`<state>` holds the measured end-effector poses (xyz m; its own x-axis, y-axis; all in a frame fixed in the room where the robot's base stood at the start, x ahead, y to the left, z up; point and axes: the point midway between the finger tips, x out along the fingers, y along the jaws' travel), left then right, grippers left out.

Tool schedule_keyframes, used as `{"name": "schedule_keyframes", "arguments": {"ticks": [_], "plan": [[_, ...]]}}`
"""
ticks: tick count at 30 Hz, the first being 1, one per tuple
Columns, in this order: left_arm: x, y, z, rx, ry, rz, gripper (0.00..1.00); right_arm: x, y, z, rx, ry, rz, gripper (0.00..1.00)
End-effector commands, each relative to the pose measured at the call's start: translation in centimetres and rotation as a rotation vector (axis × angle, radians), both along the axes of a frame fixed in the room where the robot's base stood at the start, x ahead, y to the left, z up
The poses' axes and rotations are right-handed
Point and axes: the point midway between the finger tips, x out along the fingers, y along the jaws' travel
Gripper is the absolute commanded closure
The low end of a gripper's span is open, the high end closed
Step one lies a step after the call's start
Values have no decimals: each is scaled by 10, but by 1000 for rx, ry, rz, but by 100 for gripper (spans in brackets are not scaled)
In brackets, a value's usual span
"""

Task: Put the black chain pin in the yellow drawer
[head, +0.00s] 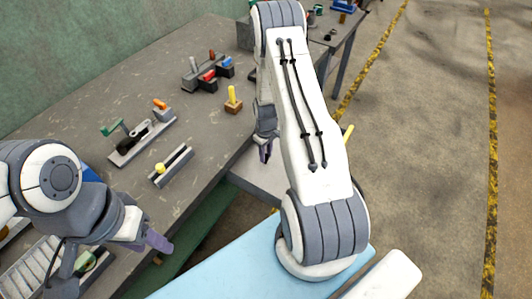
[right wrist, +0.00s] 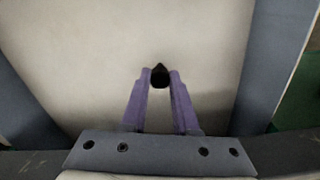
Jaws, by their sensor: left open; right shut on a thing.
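The black chain pin (right wrist: 160,75) is held between the purple fingertips of my right gripper (right wrist: 160,80), which is shut on it. In the head view my right gripper (head: 265,151) hangs past the bench edge, above a pulled-out drawer (head: 258,175) with a pale inside. The pale drawer floor (right wrist: 100,50) lies below the pin in the right wrist view, with grey walls at both sides. A yellow bar (head: 348,133), possibly the drawer's handle, shows beside my right arm. My left gripper (head: 157,240) is open and empty at the lower left, near the bench edge.
The bench (head: 115,85) carries a grey rail with a yellow ball (head: 172,167), a fixture with green and orange handles (head: 142,138), a yellow peg on a brown block (head: 233,100) and a tool rack (head: 208,75). Open floor (head: 430,130) lies to the right.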

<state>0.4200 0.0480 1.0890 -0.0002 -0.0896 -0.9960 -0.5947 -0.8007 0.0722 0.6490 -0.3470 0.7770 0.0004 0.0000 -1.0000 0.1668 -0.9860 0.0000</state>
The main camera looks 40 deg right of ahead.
Motion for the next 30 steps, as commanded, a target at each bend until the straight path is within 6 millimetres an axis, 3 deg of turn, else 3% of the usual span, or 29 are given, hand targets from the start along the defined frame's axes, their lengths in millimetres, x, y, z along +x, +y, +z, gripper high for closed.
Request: {"name": "schedule_keyframes", "arguments": {"ticks": [8, 9, 11, 24, 30], "plan": [[0, 0, -4, 0, 0, 0, 50, 0, 0, -4, 0, 0, 0, 100], [0, 0, -3, 0, 0, 0, 50, 0, 0, -4, 0, 0, 0, 64], [0, 0, -3, 0, 0, 0, 50, 0, 0, -3, 0, 0, 0, 42], [0, 0, -2, 0, 0, 0, 50, 0, 0, 5, -1, -1, 0, 42], [0, 0, -9, 0, 0, 0, 50, 2, -1, 40, -2, -5, 0, 42]]}}
